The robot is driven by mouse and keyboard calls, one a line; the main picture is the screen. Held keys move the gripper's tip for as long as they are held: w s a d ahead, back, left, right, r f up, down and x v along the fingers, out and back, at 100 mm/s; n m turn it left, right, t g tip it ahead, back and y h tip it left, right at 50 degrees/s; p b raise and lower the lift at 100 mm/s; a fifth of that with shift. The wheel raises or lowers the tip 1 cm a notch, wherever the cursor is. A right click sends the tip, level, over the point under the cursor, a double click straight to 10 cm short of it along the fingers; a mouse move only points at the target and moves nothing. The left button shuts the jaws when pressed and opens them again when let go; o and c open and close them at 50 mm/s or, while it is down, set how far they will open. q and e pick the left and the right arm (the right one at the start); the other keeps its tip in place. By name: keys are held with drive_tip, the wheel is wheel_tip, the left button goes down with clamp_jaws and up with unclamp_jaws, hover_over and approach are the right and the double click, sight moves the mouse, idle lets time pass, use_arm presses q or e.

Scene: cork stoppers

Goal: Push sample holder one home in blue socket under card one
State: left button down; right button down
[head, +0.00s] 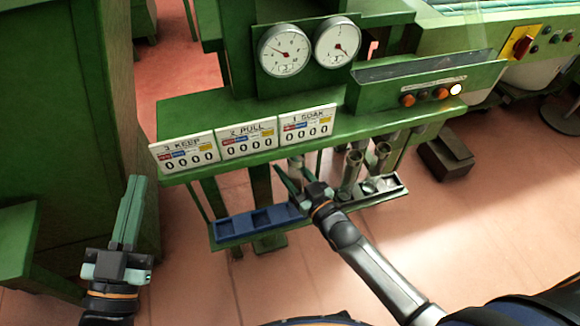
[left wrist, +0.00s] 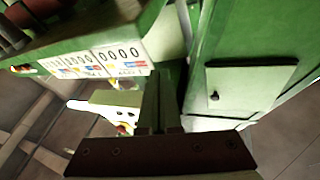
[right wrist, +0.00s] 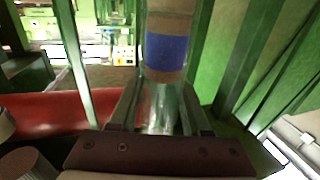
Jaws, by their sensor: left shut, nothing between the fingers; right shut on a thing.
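My right gripper (head: 291,182) is shut on a sample holder, at the right end of the blue socket tray (head: 232,228). In the right wrist view the holder is a clear tube with a brown upper part and a blue band (right wrist: 166,52). It looks roughly upright. Card one (head: 307,124), marked SOAK, is on the shelf edge above. The right part of the blue tray is partly hidden by my gripper, and I cannot tell whether the holder's foot is in the socket. My left gripper (head: 135,185) is shut and empty, left of the shelf.
Cards two (head: 248,141) and three (head: 185,152) stand left of card one. Two grey tubes (head: 352,170) (head: 381,157) stand in a pale-rimmed rack to the right. The green shelf overhangs the tray. Gauges (head: 285,50) and lamps (head: 440,93) sit above. Floor in front is clear.

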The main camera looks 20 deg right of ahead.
drive_tip(key=shift+f, duration=0.3)
drive_tip(key=shift+f+b, duration=0.6)
drive_tip(key=shift+b, duration=0.15)
use_arm(q)
drive_tip(key=s+r+m+t+h, duration=0.1)
drive_tip(key=s+r+m+h, duration=0.2)
drive_tip(key=r+h, duration=0.1)
drive_tip(key=s+d+r+m+t+h, duration=0.1)
drive_tip(key=s+r+m+h, duration=0.2)
drive_tip(key=r, duration=0.4)
drive_tip(key=shift+d+m+h+b, duration=0.3)
drive_tip(key=shift+h+b, duration=0.1)
drive_tip(key=shift+h, duration=0.1)
use_arm(e)
drive_tip(key=shift+f, duration=0.45)
use_arm(q)
drive_tip(key=shift+w+f, duration=0.1)
drive_tip(key=shift+w, duration=0.05)
drive_tip(key=shift+f+b, duration=0.4)
use_arm(e)
drive_tip(key=shift+f, duration=0.6)
use_arm(q)
drive_tip(key=shift+r, duration=0.2)
